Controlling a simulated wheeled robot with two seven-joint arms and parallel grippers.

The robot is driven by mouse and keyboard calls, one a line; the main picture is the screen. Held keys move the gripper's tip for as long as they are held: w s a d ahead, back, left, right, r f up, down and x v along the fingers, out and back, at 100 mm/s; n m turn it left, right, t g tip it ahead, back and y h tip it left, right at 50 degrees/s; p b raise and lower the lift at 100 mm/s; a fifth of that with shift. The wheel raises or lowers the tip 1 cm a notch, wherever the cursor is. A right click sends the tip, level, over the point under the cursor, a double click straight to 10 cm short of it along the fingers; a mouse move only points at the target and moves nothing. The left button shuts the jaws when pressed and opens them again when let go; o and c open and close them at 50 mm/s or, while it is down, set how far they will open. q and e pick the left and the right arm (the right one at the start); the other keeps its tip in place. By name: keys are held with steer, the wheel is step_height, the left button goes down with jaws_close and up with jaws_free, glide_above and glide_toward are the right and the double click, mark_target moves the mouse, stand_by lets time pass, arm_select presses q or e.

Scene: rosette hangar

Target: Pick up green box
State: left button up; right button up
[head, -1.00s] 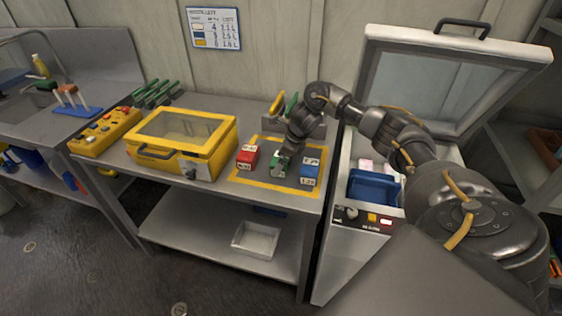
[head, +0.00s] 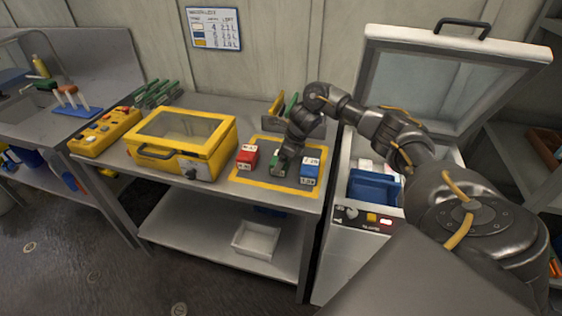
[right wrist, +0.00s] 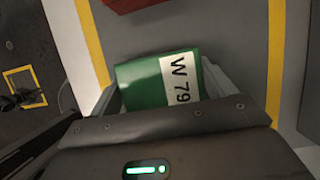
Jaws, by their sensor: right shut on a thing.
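The green box (head: 275,165) stands inside the yellow-taped square on the metal table, between a red box (head: 247,157) and a blue box (head: 310,171). In the right wrist view the green box (right wrist: 150,82) shows a white label reading "W 79" and sits between the jaws. My right gripper (head: 280,162) is shut on the green box; its fingers (right wrist: 160,88) lie along both sides of it. The arm partly hides the box in the head view. I cannot tell whether the box is clear of the table. My left gripper is not in view.
A yellow case with a clear lid (head: 181,143) stands left of the taped square (head: 262,186). A yellow control box (head: 106,131) is farther left. A white chest with a raised lid (head: 455,75) and a blue bin (head: 373,186) is at right. A tray (head: 256,240) is on the lower shelf.

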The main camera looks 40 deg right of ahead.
mark_target(278, 158)
steer(key=shift+w+r, duration=0.1)
steer(key=shift+r, duration=0.25)
steer(key=r, duration=0.1)
steer(key=s+r+b, duration=0.1)
steer(key=r, duration=0.1)
steer(key=shift+a+b, duration=0.1)
steer(key=shift+b, duration=0.2)
steer(key=s+r, duration=0.2)
steer(key=r, duration=0.2)
steer(key=shift+s+a+p, duration=0.3)
steer(key=shift+s+p, duration=0.05)
steer(key=shift+s, duration=0.05)
steer(key=s+a+r, duration=0.2)
steer(key=s+r, duration=0.3)
steer(key=s, duration=0.5)
steer(key=shift+a, duration=0.25)
